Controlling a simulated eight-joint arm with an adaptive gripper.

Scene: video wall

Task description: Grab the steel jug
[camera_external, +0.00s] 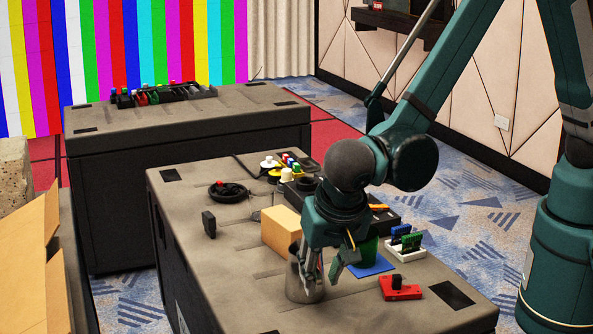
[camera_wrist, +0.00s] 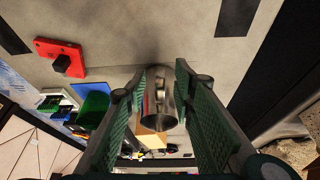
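The steel jug (camera_external: 300,278) stands on the near dark case, a shiny grey cylinder, in the external view. My gripper (camera_external: 322,276) points down at it, one finger overlapping the jug and the other to its right. In the wrist view the jug (camera_wrist: 160,98) appears between the two green finger pads of my gripper (camera_wrist: 159,72). The fingers are spread, with narrow gaps seeming to show beside the jug. I cannot tell whether either pad touches it. The jug's handle is not clearly visible.
A tan box (camera_external: 281,232) stands just behind the jug. A red block with a black knob (camera_external: 400,288), a blue sheet (camera_external: 371,264) and a white holder (camera_external: 405,251) lie to the right. The case's front left is clear.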

